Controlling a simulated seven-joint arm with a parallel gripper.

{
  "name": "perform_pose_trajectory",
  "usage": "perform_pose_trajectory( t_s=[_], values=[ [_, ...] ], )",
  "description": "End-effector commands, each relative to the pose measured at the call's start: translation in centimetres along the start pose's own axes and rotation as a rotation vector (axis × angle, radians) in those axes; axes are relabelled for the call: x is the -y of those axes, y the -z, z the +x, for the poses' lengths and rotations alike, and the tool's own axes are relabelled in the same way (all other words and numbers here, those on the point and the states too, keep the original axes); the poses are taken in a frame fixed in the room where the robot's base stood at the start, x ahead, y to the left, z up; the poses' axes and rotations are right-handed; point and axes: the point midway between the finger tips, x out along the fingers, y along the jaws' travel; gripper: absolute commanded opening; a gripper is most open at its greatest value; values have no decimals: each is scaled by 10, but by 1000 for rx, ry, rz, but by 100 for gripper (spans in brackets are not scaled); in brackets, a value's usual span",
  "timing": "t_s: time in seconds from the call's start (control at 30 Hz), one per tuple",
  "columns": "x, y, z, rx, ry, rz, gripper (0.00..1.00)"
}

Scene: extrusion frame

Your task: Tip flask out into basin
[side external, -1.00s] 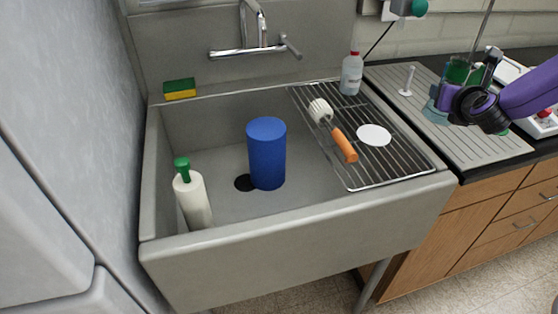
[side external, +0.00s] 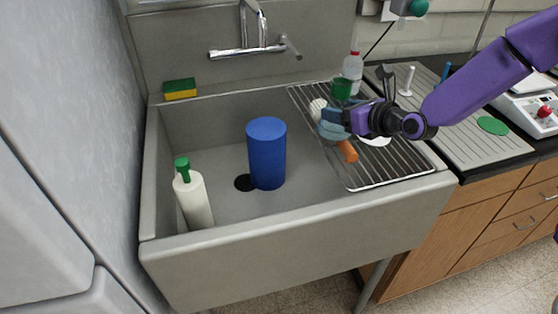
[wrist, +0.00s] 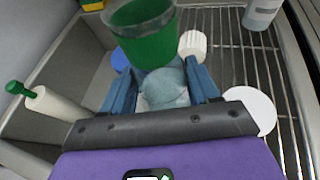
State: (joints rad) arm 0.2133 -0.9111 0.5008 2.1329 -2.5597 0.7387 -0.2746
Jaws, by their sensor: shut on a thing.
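My gripper (side external: 335,124) is shut on the flask and holds it above the wire rack at the right side of the basin. The flask (side external: 342,87) shows green contents above the fingers and looks roughly upright. In the wrist view the flask (wrist: 150,42) has a clear rim over green contents, and a pale bluish part shows between the blue fingers (wrist: 163,92). The basin (side external: 220,195) is a grey sink, its open part left of my gripper. A blue cylinder (side external: 266,155) stands in it beside the dark drain (side external: 244,183).
A white bottle with a green top (side external: 194,200) leans at the basin's left. The rack (side external: 400,170) holds an orange-handled brush (side external: 347,151), a white disc (side external: 376,140) and a clear bottle (side external: 352,72). The faucet (side external: 255,45) overhangs the back. A sponge (side external: 180,89) lies on the rim.

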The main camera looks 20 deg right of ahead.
Motion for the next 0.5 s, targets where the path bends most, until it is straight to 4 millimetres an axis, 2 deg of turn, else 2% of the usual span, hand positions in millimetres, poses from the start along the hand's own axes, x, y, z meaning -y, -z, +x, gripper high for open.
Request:
perform_pose_trajectory(
  t_s=[0.1,0.2,0.5],
  values=[
    [-19,2,14,-5,-48,-28,22],
    [-29,3,20,-8,-74,-43,22],
    [-36,4,25,-10,-93,-55,22]
  ],
)
